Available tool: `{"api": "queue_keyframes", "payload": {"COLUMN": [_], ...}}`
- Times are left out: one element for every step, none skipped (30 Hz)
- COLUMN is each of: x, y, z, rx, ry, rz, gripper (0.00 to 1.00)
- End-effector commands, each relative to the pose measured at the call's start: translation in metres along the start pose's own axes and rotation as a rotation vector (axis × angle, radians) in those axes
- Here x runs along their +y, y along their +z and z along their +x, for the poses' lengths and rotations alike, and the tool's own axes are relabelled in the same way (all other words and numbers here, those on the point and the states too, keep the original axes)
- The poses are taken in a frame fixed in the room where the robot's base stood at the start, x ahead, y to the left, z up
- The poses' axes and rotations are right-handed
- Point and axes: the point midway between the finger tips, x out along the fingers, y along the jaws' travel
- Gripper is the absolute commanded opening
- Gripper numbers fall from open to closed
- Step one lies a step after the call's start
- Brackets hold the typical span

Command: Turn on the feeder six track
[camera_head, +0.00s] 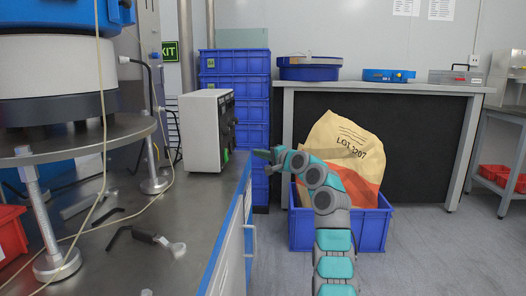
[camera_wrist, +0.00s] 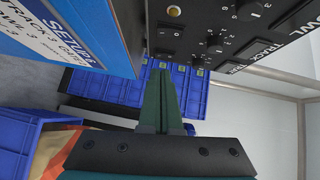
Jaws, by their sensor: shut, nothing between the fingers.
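A pale grey control box (camera_head: 202,130) stands on the bench at left centre, its dark control face turned to the right. In the wrist view its black panel (camera_wrist: 235,45) fills the upper right, with knobs, small switches and the words "TRACK" and "BOWL" partly cut off. A dark switch (camera_wrist: 167,32) marked 0 sits at the panel's left side, above my fingertips. My gripper (camera_wrist: 163,75) is shut and empty, with its fingertips close to the panel's lower left edge; I cannot tell whether they touch. In the head view my gripper (camera_head: 262,154) is right of the box. No "six" marking is legible on the panel.
A blue sign (camera_wrist: 60,30) with "SETUP" and "TRACK" text lies left of the panel. Stacked blue crates (camera_head: 235,90) stand behind my gripper. A blue bin (camera_head: 372,228) holding a large paper bag (camera_head: 345,150) is beside my arm. Open floor lies to the right.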

Motion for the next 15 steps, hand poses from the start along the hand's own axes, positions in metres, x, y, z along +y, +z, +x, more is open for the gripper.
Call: {"api": "queue_keyframes", "payload": {"x": [0.002,0.002,0.002,0.002,0.002,0.002,0.001,0.0,0.0,0.001,0.001,0.001,0.0,0.0,0.0], "y": [0.0,0.001,0.0,0.0,-0.001,-0.001,0.0,0.001,0.001,0.002,0.001,0.0,-0.001,-0.001,-0.002], "z": [0.007,0.01,0.014,0.017,0.019,0.023,0.026,0.029,0.033,0.036,0.038,0.041,0.042,0.044,0.047], "rx": [-0.002,-0.002,-0.001,-0.001,-0.001,0.0,0.0,-0.001,-0.001,-0.002,-0.002,-0.002,-0.001,0.0,0.001], "ry": [0.005,0.005,0.005,0.004,0.004,0.003,0.002,0.001,0.002,0.004,0.006,0.004,0.003,0.001,0.002], "rz": [0.004,0.003,0.002,0.004,0.004,0.004,0.004,0.002,0.001,0.002,0.002,0.003,0.003,0.002,0.004], "gripper": [0.0,0.0,0.0,0.0,0.0,0.0,0.0,0.0,0.0,0.0,0.0,0.0,0.0,0.0,0.0]}}
